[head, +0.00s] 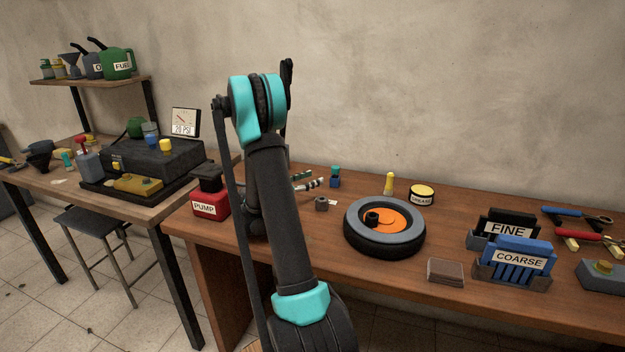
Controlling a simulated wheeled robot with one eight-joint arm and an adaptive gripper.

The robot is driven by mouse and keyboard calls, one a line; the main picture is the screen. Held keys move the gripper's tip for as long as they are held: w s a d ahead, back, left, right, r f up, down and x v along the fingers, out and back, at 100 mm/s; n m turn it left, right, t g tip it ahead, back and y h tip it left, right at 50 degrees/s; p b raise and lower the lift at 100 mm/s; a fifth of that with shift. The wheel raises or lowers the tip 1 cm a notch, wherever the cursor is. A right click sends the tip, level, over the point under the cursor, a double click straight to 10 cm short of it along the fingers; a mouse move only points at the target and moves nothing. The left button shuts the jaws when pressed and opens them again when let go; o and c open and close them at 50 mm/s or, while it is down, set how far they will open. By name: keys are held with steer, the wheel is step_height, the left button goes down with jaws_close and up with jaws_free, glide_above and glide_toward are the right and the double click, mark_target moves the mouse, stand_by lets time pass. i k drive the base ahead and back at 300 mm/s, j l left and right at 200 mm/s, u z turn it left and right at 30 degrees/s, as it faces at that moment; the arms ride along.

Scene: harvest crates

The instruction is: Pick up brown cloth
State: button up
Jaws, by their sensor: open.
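The brown cloth (445,271) lies as a small, flat, folded block on the wooden workbench, near its front edge. It is to the right of the tire and just left of the blue rack marked COARSE.
A tire with an orange hub (384,225) stands between my gripper and the cloth. The blue COARSE rack (514,259) and black FINE rack (507,225) crowd the cloth's right side. A red pump (210,203) stands at the bench's left end. Bare wood lies left of the cloth.

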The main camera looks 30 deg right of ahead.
mark_target(443, 271)
steer(key=k+j, duration=0.3)
steer(key=k, duration=0.15)
steer(key=k+j, duration=0.35)
steer(key=k, duration=0.1)
